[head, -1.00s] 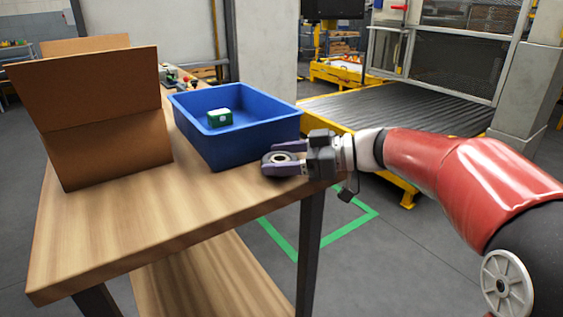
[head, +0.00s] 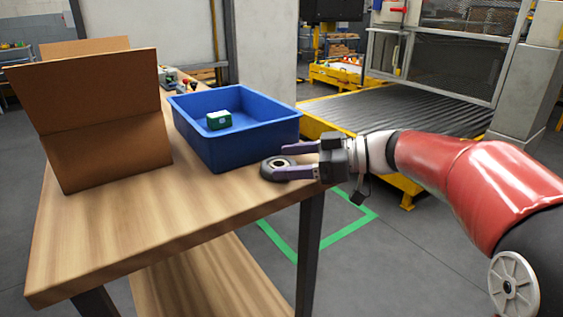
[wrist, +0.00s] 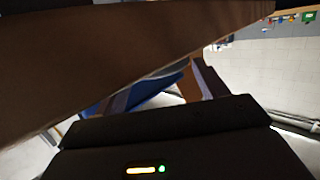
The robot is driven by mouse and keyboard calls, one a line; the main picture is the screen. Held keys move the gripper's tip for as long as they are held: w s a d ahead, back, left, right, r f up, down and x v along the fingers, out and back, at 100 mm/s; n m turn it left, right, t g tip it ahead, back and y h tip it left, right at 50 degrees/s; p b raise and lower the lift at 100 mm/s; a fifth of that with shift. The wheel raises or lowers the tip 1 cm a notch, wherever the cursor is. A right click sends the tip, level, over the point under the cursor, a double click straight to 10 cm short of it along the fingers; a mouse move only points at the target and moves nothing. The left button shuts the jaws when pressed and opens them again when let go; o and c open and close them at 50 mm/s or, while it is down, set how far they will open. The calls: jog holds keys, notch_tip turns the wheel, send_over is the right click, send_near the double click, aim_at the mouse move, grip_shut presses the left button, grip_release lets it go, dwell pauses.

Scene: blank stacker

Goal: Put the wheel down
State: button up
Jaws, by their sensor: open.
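The wheel (head: 277,163), a dark ring with a lighter hub, lies flat on the wooden table (head: 150,222) near its right edge, in front of the blue bin. My gripper (head: 292,161) comes in from the right and is open, its two purple-grey fingers spread apart. The fingertips are at the right side of the wheel, and the near finger overlaps it in the head view; whether it touches I cannot tell. In the wrist view the fingers (wrist: 160,90) show apart, and I cannot make out the wheel there.
The blue bin (head: 243,150) stands just behind the wheel with a small green box (head: 219,120) in it. A cardboard box (head: 108,152) stands at the table's left. The table's middle and front are clear. A conveyor (head: 385,108) lies beyond.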

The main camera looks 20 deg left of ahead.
jog(key=v, duration=0.9)
jog(key=shift+d+r, duration=0.15)
jog(key=shift+d, duration=0.2)
